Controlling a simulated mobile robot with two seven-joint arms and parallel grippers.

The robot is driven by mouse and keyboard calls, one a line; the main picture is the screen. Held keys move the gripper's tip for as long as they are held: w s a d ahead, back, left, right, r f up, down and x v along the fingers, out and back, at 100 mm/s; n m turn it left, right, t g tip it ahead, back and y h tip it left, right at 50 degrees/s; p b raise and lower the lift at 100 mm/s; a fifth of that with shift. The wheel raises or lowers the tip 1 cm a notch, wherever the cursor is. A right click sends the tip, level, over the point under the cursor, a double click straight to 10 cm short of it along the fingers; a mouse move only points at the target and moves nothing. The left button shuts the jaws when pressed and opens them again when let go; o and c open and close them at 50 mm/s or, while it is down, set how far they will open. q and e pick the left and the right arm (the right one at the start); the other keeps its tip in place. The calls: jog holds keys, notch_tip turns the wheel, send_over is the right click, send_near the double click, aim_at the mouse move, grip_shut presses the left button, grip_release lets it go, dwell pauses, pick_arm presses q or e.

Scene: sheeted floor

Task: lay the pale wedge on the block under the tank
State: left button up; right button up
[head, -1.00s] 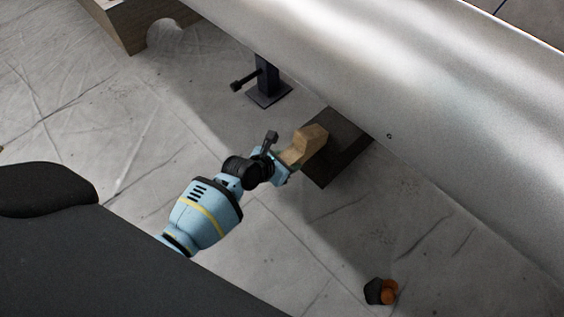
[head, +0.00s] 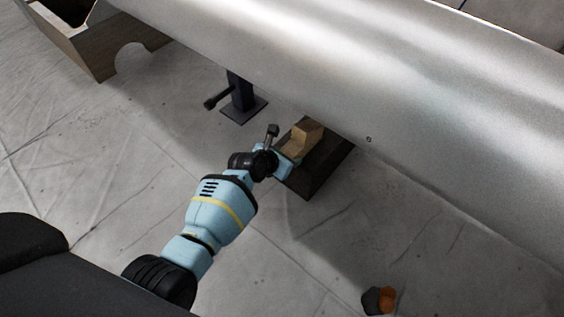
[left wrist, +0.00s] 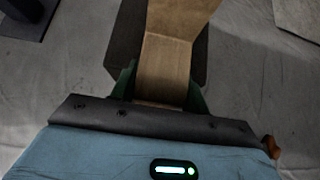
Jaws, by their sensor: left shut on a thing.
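The pale wedge (head: 304,135) is light wood, and my left gripper (head: 287,161) is shut on its near end. In the left wrist view the wedge (left wrist: 168,65) runs forward from between the green fingers (left wrist: 160,88). The dark block (head: 318,172) lies on the floor at the edge of the silver tank (head: 400,90). The wedge is over the block; I cannot tell whether it touches it. The block also shows behind the wedge in the left wrist view (left wrist: 126,40). My right gripper is not in view.
A dark jack-like stand (head: 241,98) with a side handle is left of the block, beside the tank. A wooden crate (head: 90,45) with a rounded cutout is at upper left. A small black and orange thing (head: 377,300) lies at lower right. The sheeted floor between is clear.

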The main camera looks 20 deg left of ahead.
pick_arm(q)
jog(key=shift+w+d, duration=0.3)
jog(key=shift+w, duration=0.65)
jog(key=shift+w+d, duration=0.15)
jog(key=shift+w, duration=0.1)
jog(key=o, duration=1.1)
jog(key=shift+s, duration=0.1)
